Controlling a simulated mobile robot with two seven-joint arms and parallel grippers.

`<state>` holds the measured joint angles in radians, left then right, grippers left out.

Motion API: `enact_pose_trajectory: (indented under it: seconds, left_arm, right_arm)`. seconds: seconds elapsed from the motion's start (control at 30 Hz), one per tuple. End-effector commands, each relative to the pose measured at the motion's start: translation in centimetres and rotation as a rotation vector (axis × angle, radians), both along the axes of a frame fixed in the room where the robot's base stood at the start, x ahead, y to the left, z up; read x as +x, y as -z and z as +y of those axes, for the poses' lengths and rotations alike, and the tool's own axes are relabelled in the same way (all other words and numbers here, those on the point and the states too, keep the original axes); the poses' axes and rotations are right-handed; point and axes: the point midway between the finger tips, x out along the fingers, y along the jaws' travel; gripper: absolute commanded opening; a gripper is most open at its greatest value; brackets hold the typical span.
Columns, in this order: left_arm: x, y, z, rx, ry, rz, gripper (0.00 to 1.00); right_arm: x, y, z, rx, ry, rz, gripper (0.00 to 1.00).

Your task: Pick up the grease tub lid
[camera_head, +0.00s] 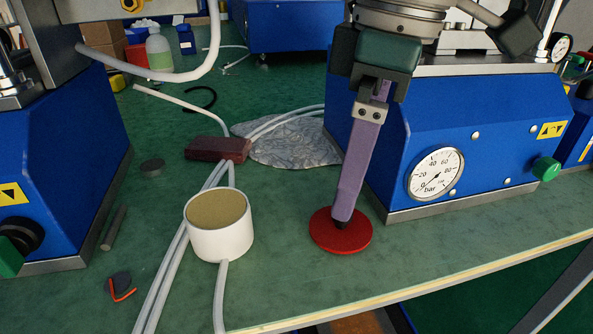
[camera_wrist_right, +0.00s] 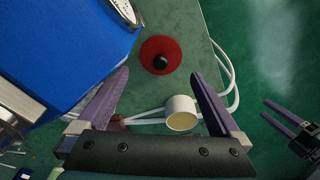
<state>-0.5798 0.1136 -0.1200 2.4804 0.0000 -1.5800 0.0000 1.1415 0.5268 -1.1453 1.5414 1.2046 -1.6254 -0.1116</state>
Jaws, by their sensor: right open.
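The grease tub lid (camera_head: 325,240) is a flat red disc with a small black knob, lying on the green bench top. In the right wrist view the lid (camera_wrist_right: 150,49) is beyond the fingertips, knob facing the camera. My right gripper (camera_head: 342,222) points down over the lid; its two purple fingers (camera_wrist_right: 158,72) are spread with nothing between them. In the head view one finger hides the other and overlaps the knob; contact cannot be told. The open white tub (camera_head: 222,244) of tan grease stands left of the lid. My left gripper (camera_wrist_right: 264,108) shows open and empty at the right wrist view's right edge.
A blue press housing with a pressure gauge (camera_head: 436,174) stands just right of and behind the lid. White hoses (camera_head: 168,277) run past the tub. A dark red block (camera_head: 218,149) and a crumpled grey cloth (camera_head: 293,143) lie behind. The bench's front edge (camera_head: 400,290) is close.

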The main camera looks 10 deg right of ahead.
Motion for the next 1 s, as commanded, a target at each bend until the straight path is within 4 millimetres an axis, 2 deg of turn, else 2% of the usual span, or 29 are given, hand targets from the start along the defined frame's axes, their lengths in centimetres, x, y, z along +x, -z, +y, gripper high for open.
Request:
enact_pose_trajectory:
  seconds: [0.03,0.1,0.3,0.63,1.0]
  left_arm:
    - [0.0,0.7,0.0,0.0,0.0,0.0,0.52]
    - [0.0,1.3,0.0,0.0,0.001,0.0,0.52]
    - [0.0,2.2,0.1,0.005,0.004,0.0,0.52]
    - [0.0,2.2,0.3,0.011,0.007,0.0,0.52]
    - [0.0,2.2,0.3,0.01,0.006,0.001,0.52]
  right_arm:
    - [0.0,1.4,0.1,-0.002,-0.001,0.002,1.0]
    - [0.1,2.9,0.3,-0.001,0.0,0.002,1.0]
    - [0.3,5.8,0.6,-0.001,-0.001,0.0,1.0]
    - [0.4,6.2,0.6,-0.001,-0.001,-0.002,0.99]
    - [0.4,6.2,0.6,-0.001,-0.001,-0.002,0.57]
